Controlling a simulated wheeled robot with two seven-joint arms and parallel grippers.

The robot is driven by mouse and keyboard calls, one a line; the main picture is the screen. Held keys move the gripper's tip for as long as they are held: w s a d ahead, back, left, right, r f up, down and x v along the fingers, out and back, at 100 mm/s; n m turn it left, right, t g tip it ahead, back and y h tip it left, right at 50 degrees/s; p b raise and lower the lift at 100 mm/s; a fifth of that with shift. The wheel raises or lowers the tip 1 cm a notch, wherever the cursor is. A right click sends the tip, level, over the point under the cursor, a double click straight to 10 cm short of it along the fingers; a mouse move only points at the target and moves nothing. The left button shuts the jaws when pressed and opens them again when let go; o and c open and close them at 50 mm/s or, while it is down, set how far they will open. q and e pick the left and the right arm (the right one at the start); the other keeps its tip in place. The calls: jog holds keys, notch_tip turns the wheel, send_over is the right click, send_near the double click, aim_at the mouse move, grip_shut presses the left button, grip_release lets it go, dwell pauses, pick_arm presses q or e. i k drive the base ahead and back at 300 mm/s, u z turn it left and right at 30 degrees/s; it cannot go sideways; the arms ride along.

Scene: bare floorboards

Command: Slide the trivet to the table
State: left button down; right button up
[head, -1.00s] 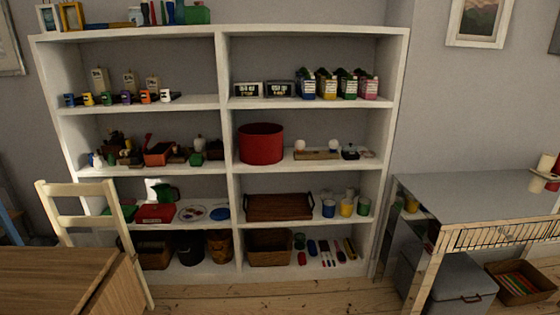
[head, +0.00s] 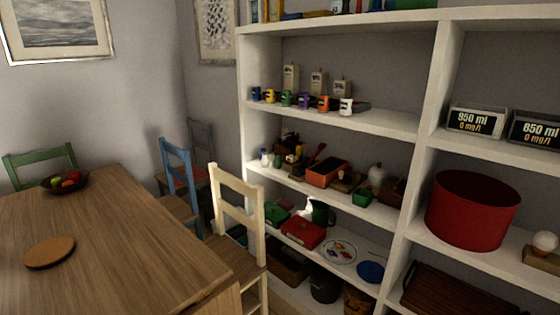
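A round brown disc, which looks like the trivet (head: 50,251), lies flat on the wooden table (head: 130,245) at the left of the head view. It is near the table's left front part, and nothing touches it. A blue plate-like round thing (head: 370,271) lies on a low shelf beside a white plate with coloured shapes (head: 339,251). Neither of my grippers shows in the head view.
A white shelf unit (head: 428,95) full of small goods fills the right side. A cream chair (head: 238,215), a blue chair (head: 180,185) and a green chair (head: 40,158) stand around the table. A fruit bowl (head: 65,182) sits on its far end.

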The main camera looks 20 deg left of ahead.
aim_at(50, 251)
jog(key=u, duration=0.9)
jog(key=i, duration=0.85)
jog(key=u, duration=0.75)
